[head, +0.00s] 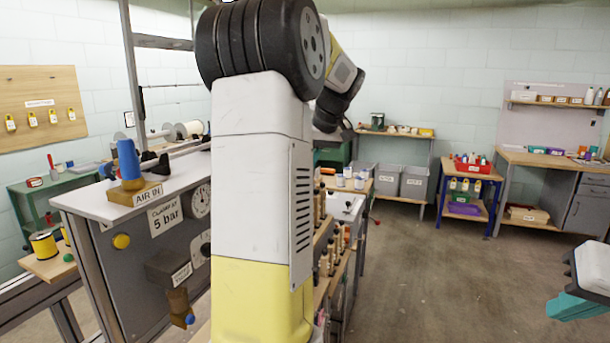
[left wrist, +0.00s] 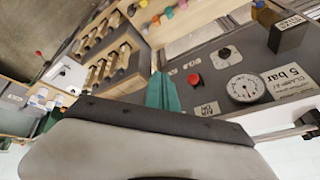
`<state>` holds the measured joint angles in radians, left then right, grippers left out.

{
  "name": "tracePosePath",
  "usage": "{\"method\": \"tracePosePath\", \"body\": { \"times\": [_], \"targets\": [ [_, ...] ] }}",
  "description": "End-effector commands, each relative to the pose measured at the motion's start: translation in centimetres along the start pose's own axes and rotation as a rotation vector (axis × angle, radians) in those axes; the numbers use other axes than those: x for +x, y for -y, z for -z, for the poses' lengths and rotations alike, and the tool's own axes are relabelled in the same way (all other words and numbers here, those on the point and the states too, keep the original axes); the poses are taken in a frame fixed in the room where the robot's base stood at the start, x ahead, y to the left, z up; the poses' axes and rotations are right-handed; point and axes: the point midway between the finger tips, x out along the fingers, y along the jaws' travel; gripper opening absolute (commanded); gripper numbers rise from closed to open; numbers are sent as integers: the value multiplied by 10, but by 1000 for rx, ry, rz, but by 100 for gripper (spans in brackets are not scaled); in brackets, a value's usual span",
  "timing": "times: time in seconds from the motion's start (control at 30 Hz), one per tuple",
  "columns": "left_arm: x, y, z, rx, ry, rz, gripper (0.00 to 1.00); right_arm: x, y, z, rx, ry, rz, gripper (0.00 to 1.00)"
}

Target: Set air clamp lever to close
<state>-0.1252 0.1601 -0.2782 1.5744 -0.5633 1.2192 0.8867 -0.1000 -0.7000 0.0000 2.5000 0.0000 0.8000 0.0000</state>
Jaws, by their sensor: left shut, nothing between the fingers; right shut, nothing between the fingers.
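A dark box (head: 178,268) with a small label is on the front of the grey machine panel. A brass lever (head: 179,303) with a blue tip hangs below it. In the left wrist view, the box (left wrist: 289,35) and brass lever (left wrist: 266,14) show at the upper right. My left gripper (left wrist: 162,90) is shut and empty, its teal fingers in front of the panel, apart from the lever. In the head view it is hidden behind my large arm. My right gripper (head: 564,308) is shut and empty at the far right, away from the machine.
A gauge (left wrist: 245,88) and a red button (left wrist: 193,79) are on the panel near my left gripper. A blue-capped brass fitting (head: 128,165) marked AIR IN stands on the machine top. Racks of wooden-handled pieces (left wrist: 108,60) lie beside the panel. Open floor is at the right.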

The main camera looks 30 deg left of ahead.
Motion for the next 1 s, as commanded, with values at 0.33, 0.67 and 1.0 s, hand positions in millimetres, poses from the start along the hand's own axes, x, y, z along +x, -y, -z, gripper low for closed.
{"method": "tracePosePath", "body": {
  "times": [0.33, 0.67, 1.0],
  "targets": [
    [34, -21, 113, -416, -321, 403, 0, 0, 0, 0, 0, 0, 0, 0],
    [32, -27, 129, -506, -422, 462, 0, 0, 0, 0, 0, 0, 0, 0],
    [38, -23, 130, -504, -418, 463, 0, 0, 0, 0, 0, 0, 0, 0]
  ]
}}
